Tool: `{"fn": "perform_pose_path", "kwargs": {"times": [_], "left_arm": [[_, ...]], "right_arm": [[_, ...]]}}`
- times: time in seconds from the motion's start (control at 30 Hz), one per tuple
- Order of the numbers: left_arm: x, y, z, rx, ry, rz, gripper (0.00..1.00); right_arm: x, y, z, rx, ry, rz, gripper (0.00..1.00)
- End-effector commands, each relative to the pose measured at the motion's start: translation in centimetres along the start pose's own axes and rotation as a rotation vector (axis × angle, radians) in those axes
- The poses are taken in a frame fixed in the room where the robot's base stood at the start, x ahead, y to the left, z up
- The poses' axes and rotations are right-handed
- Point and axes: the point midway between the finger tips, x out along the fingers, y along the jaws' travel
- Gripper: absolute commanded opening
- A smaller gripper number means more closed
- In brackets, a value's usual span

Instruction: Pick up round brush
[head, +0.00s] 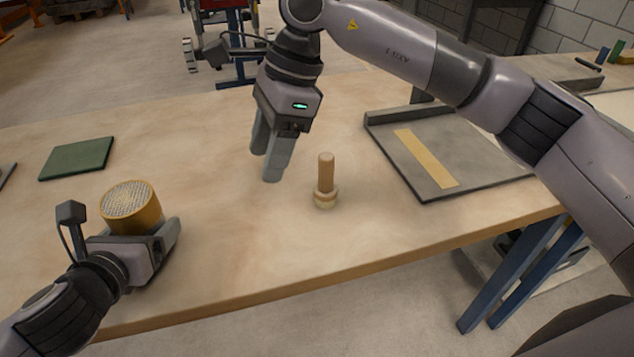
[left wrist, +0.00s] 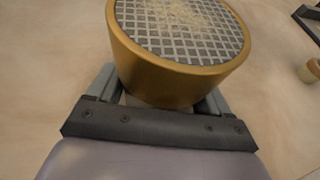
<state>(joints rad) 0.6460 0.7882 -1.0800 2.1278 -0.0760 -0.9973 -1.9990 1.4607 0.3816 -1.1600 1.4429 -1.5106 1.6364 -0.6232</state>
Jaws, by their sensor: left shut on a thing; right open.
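The round brush (head: 326,182) stands upright on the table, with a wooden handle on top and a wider pale base. Part of it shows at the right edge of the left wrist view (left wrist: 313,71). My right gripper (head: 265,166) points down to the left of the brush, open and empty, its fingers apart from it. My left gripper (head: 152,232) is shut on a round golden sieve (head: 134,211) with a grey mesh top. In the left wrist view the sieve (left wrist: 168,72) sits between the fingers, with some sandy grains on its mesh.
A grey tray (head: 437,187) with a tan strip (head: 427,158) lies right of the brush, below my right arm. A green mat (head: 77,158) lies at the left. The wooden table (head: 225,240) is clear around the brush. Its front edge is close.

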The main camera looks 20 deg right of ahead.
Motion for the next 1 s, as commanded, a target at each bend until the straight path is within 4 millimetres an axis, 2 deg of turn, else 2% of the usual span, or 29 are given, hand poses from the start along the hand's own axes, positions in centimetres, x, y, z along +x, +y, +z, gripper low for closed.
{"fn": "perform_pose_path", "kwargs": {"times": [0.03, 0.1, 0.2, 0.37, 0.47, 0.73, 1.0], "left_arm": [[0.0, 0.0, 0.1, 0.0, -0.001, 0.0, 0.38], [0.0, 0.0, 0.1, 0.0, -0.001, 0.0, 0.38], [0.0, 0.0, 0.1, 0.0, -0.001, 0.0, 0.38], [0.0, 0.0, 0.1, 0.0, -0.001, 0.0, 0.38], [0.0, 0.0, 0.1, 0.0, -0.002, 0.0, 0.38], [0.0, 0.0, 0.1, 0.0, -0.002, 0.0, 0.38], [0.0, 0.0, 0.1, 0.0, -0.002, 0.0, 0.38]], "right_arm": [[-1.4, -0.3, -1.5, -0.003, 0.074, -0.012, 0.57], [-2.9, -0.5, -3.5, -0.002, 0.165, -0.012, 0.57], [-4.8, -0.5, -5.5, 0.003, 0.262, -0.01, 0.57], [-6.3, -0.4, -7.3, 0.012, 0.344, -0.004, 0.57], [-5.7, -0.3, -8.0, 0.014, 0.359, 0.001, 0.57], [-1.4, -0.3, -9.5, 0.013, 0.357, 0.001, 0.57], [0.3, -0.4, -10.1, 0.013, 0.356, -0.001, 0.57]]}}
